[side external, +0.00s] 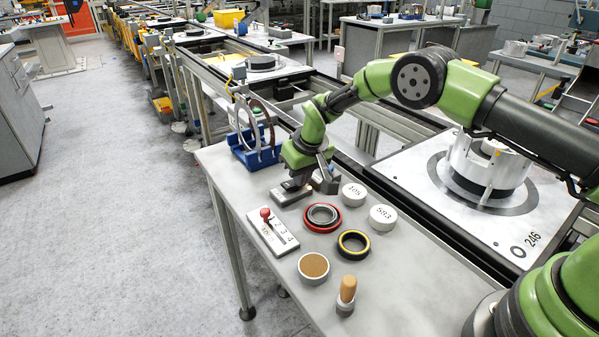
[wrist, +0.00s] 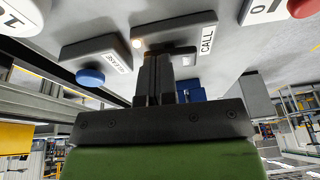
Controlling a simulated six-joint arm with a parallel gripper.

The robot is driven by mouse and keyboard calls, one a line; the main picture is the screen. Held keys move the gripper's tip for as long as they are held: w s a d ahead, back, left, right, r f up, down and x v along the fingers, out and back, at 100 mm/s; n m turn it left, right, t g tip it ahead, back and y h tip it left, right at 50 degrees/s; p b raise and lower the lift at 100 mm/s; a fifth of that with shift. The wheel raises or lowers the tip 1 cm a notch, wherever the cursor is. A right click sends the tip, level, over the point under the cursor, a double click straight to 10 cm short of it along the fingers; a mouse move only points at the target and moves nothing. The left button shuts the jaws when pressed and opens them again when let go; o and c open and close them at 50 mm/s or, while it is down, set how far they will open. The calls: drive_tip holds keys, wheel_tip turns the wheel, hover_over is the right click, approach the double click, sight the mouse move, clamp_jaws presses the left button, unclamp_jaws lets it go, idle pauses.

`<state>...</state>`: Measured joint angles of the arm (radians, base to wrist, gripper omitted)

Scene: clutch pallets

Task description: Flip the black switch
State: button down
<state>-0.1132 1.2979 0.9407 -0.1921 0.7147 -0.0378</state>
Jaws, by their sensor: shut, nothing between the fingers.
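The grey call box (side external: 291,194) lies on the table directly under my gripper (side external: 299,181) in the side view. In the wrist view the call box (wrist: 198,30) bears a CALL label, a small lit lamp and a black switch (wrist: 184,50) beside my fingers. My gripper (wrist: 157,62) is shut and empty, its fingertips pointing at the box face close to the switch. The fingers hide part of the box, and I cannot tell whether they touch the switch.
A box with a blue button (wrist: 90,76) stands close beside the call box. Nearby are a red-knobbed lever panel (side external: 272,232), a red ring tray (side external: 322,229), a white numbered disc (side external: 383,217) and a blue stand (side external: 251,154). The table's front-left strip is clear.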

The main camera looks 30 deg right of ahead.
sight(295, 185)
drive_tip(key=shift+f, duration=0.25)
drive_tip(key=shift+a+r, duration=0.15)
drive_tip(key=shift+a, duration=0.75)
drive_tip(key=shift+s, duration=0.1)
wheel_tip(295, 185, up, 5)
drive_tip(key=shift+d+f, duration=0.15)
drive_tip(key=shift+f, duration=0.05)
drive_tip(key=d+v, duration=0.1)
drive_tip(key=v, duration=0.8)
drive_tip(key=shift+d+r, duration=0.3)
